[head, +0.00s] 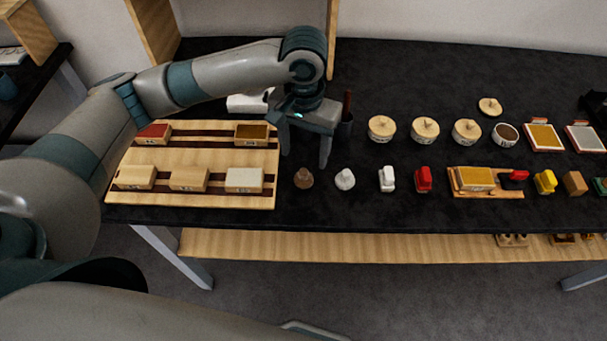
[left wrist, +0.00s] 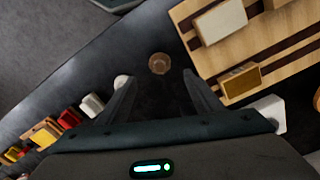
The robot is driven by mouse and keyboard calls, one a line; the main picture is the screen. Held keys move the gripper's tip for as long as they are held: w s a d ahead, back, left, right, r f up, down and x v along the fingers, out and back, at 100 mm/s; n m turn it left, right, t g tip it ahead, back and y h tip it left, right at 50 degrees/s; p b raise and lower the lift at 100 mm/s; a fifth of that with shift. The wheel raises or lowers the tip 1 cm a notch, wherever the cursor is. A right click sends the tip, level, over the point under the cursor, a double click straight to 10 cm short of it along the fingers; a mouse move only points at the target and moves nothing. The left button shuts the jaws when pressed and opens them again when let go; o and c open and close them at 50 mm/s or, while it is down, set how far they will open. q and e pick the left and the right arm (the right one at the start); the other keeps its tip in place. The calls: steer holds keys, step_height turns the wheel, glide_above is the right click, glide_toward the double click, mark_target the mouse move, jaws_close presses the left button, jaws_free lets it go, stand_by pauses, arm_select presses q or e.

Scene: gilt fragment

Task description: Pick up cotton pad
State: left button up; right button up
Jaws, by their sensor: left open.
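I cannot tell for sure which item is the cotton pad. The likeliest is a small white rounded piece (head: 345,180) on the black table, right of a small brown rounded piece (head: 303,179). My left gripper (head: 306,158) is open and points down, just behind the brown piece in the head view. In the left wrist view, the brown piece (left wrist: 159,63) shows between and beyond the open fingertips (left wrist: 160,76). The white piece (left wrist: 121,81) is beside one finger there and partly hidden by it. Nothing is held. My right gripper is not in view.
A wooden tray (head: 200,157) with several small blocks lies left of the gripper. White and red items (head: 423,180) continue the row rightward. Lidded pots (head: 382,128) stand farther back. The table front edge is close.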

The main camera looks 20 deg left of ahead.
mark_target(303, 171)
arm_select(q)
step_height(303, 171, down, 3)
steer(key=shift+r, duration=0.15)
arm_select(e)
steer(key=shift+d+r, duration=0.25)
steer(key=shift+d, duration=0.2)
arm_select(q)
steer(key=shift+s+f+p, duration=0.1)
steer(key=shift+f+p, duration=0.45)
steer(key=shift+f, duration=0.2)
step_height(303, 171, down, 3)
steer(key=shift+s+f+p, duration=0.1)
steer(key=shift+p, duration=0.4)
steer(key=shift+f, duration=0.35)
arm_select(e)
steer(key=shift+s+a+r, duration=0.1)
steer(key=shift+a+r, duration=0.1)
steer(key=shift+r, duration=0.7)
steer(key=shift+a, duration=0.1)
